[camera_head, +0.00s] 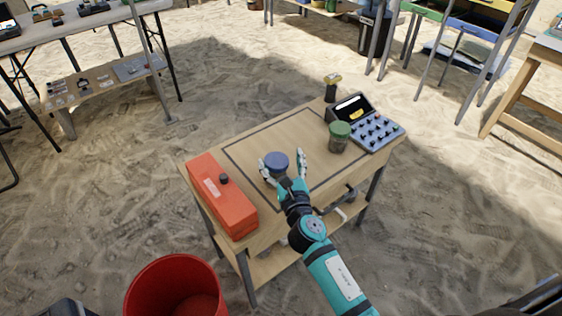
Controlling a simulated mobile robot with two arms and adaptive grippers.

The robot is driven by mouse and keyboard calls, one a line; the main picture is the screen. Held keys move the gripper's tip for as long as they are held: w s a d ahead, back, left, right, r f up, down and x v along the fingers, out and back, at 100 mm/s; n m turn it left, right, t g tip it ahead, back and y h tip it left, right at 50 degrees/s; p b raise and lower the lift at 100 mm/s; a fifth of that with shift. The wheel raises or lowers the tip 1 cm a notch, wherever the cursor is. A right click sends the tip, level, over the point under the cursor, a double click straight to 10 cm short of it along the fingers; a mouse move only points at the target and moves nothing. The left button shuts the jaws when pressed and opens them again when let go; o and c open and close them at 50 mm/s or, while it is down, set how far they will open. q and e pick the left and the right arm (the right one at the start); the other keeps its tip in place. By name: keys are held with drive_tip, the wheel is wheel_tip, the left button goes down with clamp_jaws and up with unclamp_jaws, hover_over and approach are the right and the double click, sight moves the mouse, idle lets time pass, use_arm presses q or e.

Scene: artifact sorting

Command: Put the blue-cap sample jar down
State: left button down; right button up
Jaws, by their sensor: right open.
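The blue-cap sample jar (276,161) is on the wooden table (234,141), inside the dark outlined rectangle. Its blue lid faces up, and its body is mostly hidden by my gripper. My right gripper (284,161) is open, with one finger at the left of the jar and the other to its right, apart from the lid. Whether a finger touches the jar's body cannot be told. My left gripper is not in view.
A green-lidded jar (339,138) and a control box with knobs (372,131) stand at the right. A yellow-topped jar (332,88) is at the back corner. A red case (221,196) lies at the left. A red bucket (150,281) stands on the sand. The outlined area's back is clear.

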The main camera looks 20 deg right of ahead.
drive_tip(key=s, duration=0.7)
drive_tip(key=shift+a, duration=0.2)
drive_tip(key=shift+s, duration=0.1)
